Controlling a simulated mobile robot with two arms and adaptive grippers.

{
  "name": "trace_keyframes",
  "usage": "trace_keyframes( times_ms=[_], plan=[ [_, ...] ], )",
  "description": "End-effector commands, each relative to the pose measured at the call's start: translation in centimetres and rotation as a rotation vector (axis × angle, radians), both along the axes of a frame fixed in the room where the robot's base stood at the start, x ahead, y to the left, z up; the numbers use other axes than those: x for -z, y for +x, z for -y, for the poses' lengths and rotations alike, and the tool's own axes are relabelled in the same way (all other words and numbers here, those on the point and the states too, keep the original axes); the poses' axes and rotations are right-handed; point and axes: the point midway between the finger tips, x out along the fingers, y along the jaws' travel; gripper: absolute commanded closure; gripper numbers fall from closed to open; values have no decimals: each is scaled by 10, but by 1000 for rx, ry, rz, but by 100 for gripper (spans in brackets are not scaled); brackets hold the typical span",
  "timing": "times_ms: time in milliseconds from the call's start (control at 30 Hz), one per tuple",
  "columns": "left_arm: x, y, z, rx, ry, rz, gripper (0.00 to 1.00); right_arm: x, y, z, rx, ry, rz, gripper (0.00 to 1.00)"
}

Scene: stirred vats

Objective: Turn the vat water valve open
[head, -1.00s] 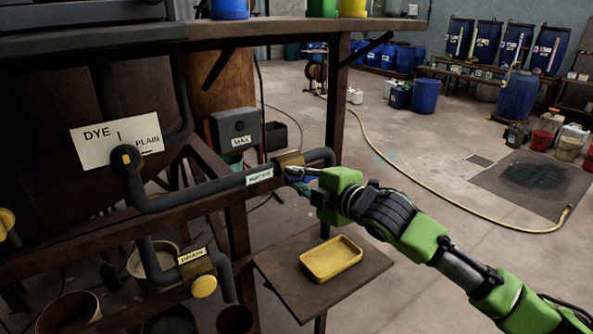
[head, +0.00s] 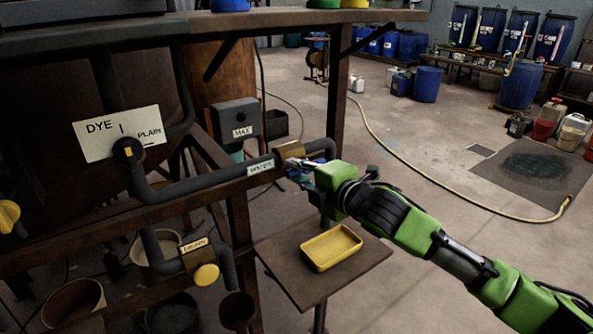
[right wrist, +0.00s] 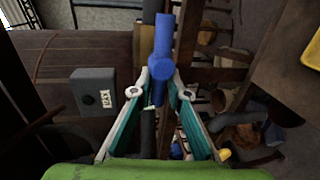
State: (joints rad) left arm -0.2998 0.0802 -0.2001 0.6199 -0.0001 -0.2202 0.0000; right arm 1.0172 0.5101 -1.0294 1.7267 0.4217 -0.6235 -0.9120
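The water valve has a brass-coloured body (head: 289,150) on a dark pipe, beside a pale label (head: 261,167). Its blue handle (right wrist: 160,55) stands in the middle of the right wrist view. My right gripper (head: 297,162) reaches the valve from the right in the head view. In the right wrist view its two fingertips (right wrist: 160,90) lie on either side of the handle's lower end. Narrow gaps seem to show between fingers and handle, so I see no clear grip. The fingers hide most of the handle in the head view. My left gripper is not in view.
A yellow tray (head: 331,248) sits on a small brown shelf (head: 285,265) below my right arm. A drain valve with a yellow knob (head: 206,275) is lower left. A grey box (head: 236,118) is behind the pipe. A hose (head: 430,188) lies on the open floor at right.

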Motion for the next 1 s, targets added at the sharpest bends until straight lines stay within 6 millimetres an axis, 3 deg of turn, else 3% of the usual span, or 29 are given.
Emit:
trace_keyframes(
  times_ms=[467, 1000],
  plan=[
    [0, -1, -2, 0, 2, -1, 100, -1, -4, 3, 0, 2, 0, 71],
    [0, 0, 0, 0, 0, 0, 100, -18, -78, 57, 1, -1, -1, 71]
  ],
)
